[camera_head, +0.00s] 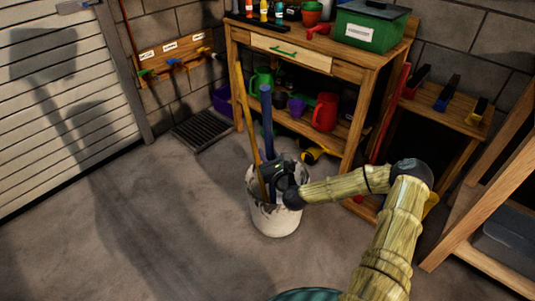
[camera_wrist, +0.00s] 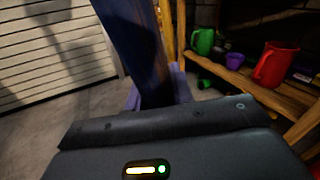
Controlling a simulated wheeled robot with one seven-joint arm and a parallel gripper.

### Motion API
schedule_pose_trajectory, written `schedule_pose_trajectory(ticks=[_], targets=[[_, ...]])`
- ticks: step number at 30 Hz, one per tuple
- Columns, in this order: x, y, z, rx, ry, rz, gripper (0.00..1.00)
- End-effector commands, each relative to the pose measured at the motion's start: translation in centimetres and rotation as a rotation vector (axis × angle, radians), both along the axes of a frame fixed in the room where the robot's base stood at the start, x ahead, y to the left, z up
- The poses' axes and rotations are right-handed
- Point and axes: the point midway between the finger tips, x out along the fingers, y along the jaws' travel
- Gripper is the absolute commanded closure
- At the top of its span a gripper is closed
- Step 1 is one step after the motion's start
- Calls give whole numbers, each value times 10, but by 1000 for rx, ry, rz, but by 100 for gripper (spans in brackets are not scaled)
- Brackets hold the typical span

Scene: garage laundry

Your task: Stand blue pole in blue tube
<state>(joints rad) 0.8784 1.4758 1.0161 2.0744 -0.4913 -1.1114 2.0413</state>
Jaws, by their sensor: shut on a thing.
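The blue pole (camera_head: 266,122) stands nearly upright, its lower part going down behind my gripper at the white bucket. In the wrist view the blue pole (camera_wrist: 133,45) rises close in front of my gripper, which is shut on it. My gripper (camera_head: 275,176) is at the mouth of the white bucket (camera_head: 275,221); its fingertips are hard to make out. In the wrist view, blue-violet edges (camera_wrist: 181,86) show on both sides of the pole's lower part and may be the blue tube. I cannot tell whether the pole's lower end is inside it.
A yellow pole (camera_head: 250,115) leans in the same bucket, just left of the blue pole. A wooden workbench (camera_head: 300,57) with mugs on its lower shelf stands close behind. A floor grate (camera_head: 202,130) lies at the back left. The floor at the left is clear.

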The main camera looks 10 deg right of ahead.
Motion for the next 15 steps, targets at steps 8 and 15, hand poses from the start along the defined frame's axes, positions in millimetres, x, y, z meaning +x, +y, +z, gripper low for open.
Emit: schedule_pose_trajectory(ticks=[8, 15], targets=[[-5, 3, 33, 1, -2, 1, 100], [-10, 5, 55, 0, -2, 1, 100]])
